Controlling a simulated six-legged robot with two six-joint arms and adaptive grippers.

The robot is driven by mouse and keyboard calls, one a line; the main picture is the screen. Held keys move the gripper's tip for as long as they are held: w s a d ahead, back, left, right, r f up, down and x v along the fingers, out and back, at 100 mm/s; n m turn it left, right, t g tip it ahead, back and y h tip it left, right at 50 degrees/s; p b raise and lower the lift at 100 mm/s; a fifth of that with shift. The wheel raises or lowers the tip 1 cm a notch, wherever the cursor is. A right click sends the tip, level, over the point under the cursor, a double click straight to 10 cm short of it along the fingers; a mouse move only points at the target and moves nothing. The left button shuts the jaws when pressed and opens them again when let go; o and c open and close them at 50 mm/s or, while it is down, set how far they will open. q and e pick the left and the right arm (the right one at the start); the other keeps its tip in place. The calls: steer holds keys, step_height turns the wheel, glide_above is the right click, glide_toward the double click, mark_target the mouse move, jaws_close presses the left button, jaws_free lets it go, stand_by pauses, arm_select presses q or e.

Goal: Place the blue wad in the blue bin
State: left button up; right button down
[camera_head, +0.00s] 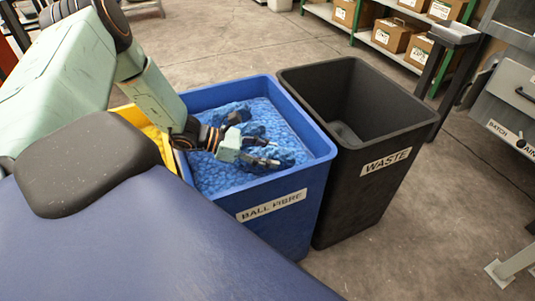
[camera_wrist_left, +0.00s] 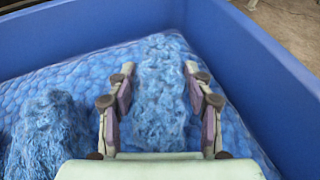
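The blue bin (camera_head: 322,153), labelled BALL FIBRE, holds a bed of blue fibre filling. My left gripper (camera_head: 264,149) is inside its rim, low over the filling. In the left wrist view, a fluffy blue wad (camera_wrist_left: 161,95) lies between the two fingers of my left gripper (camera_wrist_left: 160,70). The fingers are spread on either side of the wad; they look open, and whether they touch it is hard to tell. A second blue wad (camera_wrist_left: 45,130) lies to the left on the filling. My right gripper is not in view.
A black WASTE bin (camera_head: 387,165) stands against the right side of the blue bin. A yellow bin (camera_head: 160,139) shows on the left, partly behind my arm. Shelves with cardboard boxes (camera_head: 392,36) stand at the back.

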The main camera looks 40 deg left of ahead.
arm_select(q)
steer(key=o, duration=0.4)
steer(key=shift+r, duration=0.1)
steer(key=p+v, duration=0.6)
steer(key=v, duration=0.6)
steer(key=shift+p, duration=0.35)
steer(key=shift+r, duration=0.1)
